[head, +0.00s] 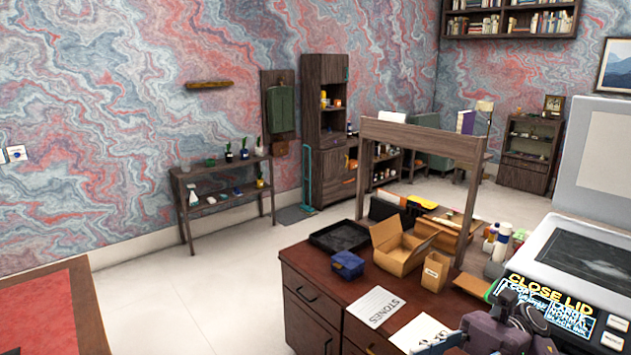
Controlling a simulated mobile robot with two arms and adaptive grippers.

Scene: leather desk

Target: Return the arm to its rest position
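Part of my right arm and gripper (503,322), dark purple-grey, shows at the bottom right edge, in front of the copier-like machine (585,262). Its fingers are cut off or too unclear to tell whether they are open or shut, and no held thing can be made out. My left arm and gripper are not in view.
The dark red desk (312,262) holds an open cardboard box (400,250), a small blue box (347,264), a black tray (340,236), a small brown carton (435,271) and a "STONES" sheet (375,306). The floor (200,300) to its left is clear.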

